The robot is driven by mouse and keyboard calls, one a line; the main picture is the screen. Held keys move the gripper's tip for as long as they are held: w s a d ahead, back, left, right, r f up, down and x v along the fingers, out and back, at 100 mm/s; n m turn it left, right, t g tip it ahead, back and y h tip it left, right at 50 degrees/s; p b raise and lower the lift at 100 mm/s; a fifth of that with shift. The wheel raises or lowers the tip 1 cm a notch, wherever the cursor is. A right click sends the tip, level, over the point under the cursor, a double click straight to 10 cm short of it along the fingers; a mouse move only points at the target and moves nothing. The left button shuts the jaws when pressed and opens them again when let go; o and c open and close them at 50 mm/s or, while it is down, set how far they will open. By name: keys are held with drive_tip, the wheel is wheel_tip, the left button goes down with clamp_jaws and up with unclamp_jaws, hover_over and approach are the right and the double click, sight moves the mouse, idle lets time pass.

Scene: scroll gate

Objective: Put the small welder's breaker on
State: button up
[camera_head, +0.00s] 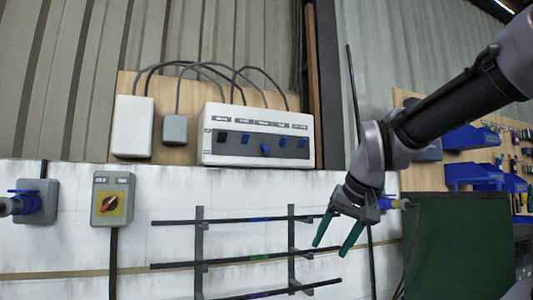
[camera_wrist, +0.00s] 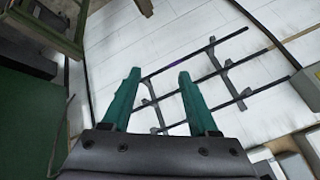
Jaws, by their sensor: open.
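The white breaker panel (camera_head: 206,150) is on a wooden board on the wall, left of my arm in the head view. It has a row of small levers under several labels too small to read. The middle blue lever (camera_head: 265,148) sits lower than the others; the leftmost lever (camera_head: 220,137) looks dark. I cannot tell which breaker is the small welder's. My gripper (camera_head: 330,249) is open and empty, pointing down, below and right of the panel. Its green fingers also show apart in the wrist view (camera_wrist: 158,74), where the panel is not visible.
A rack of dark rods (camera_head: 200,242) is on the white wall, left of my gripper; it also shows in the wrist view (camera_wrist: 213,60). A red-yellow rotary switch (camera_head: 112,202) is at left. A green screen (camera_head: 455,245) stands at right. Cables arch above the panel.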

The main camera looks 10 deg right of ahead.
drive_tip(key=n+t+y, duration=0.2)
drive_tip(key=n+t, duration=0.4)
drive_tip(key=t, duration=0.9)
approach(267, 151)
drive_tip(key=x, duration=0.9)
drive_tip(key=shift+w+r, duration=0.2)
drive_tip(key=shift+w, duration=0.1)
clamp_jaws()
